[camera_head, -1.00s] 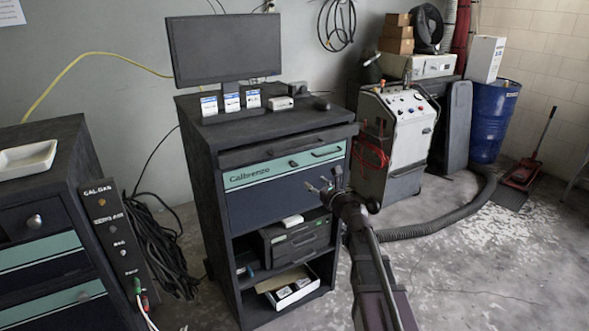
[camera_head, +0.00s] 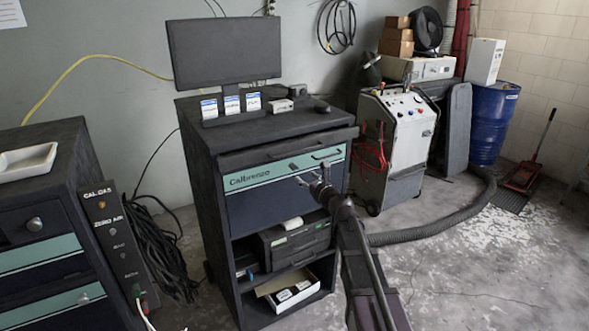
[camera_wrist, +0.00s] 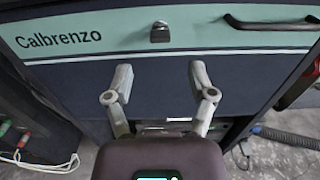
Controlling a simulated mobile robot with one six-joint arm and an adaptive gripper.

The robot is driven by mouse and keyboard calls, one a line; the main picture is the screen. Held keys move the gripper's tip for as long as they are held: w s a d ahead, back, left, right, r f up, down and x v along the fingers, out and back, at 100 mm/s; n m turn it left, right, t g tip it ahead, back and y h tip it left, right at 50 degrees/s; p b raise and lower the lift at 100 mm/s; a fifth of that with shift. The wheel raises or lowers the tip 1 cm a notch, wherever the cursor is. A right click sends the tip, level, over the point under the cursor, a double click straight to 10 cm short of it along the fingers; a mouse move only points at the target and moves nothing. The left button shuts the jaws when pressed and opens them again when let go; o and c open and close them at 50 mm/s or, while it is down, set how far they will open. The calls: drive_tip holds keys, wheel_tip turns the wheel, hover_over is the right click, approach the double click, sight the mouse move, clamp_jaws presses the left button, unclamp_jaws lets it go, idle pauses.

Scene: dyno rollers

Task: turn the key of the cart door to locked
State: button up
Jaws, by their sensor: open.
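The cart door (camera_head: 262,207) is a dark blue panel with a teal band marked "Calbrenzo", and it looks closed. The key (camera_wrist: 160,32) is a small dark piece on the teal band, right of the lettering; it also shows in the head view (camera_head: 293,166). Its exact turn is hard to tell. My gripper (camera_wrist: 160,71) is open and empty in front of the door. In the wrist view the key lies above the gap between the fingertips, roughly centred, and nothing touches it. In the head view my gripper (camera_head: 311,175) is close to the key, slightly lower right.
A dark bar handle (camera_wrist: 270,23) sits right of the key on the band. A drawer front (camera_head: 285,147) juts above the door. Open shelves below hold a dark case (camera_head: 295,243) and a white box (camera_head: 288,289). A grey machine (camera_head: 395,145) stands to the right.

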sight(296, 169)
drive_tip(key=x, duration=0.8)
drive_tip(key=shift+w, duration=0.1)
clamp_jaws()
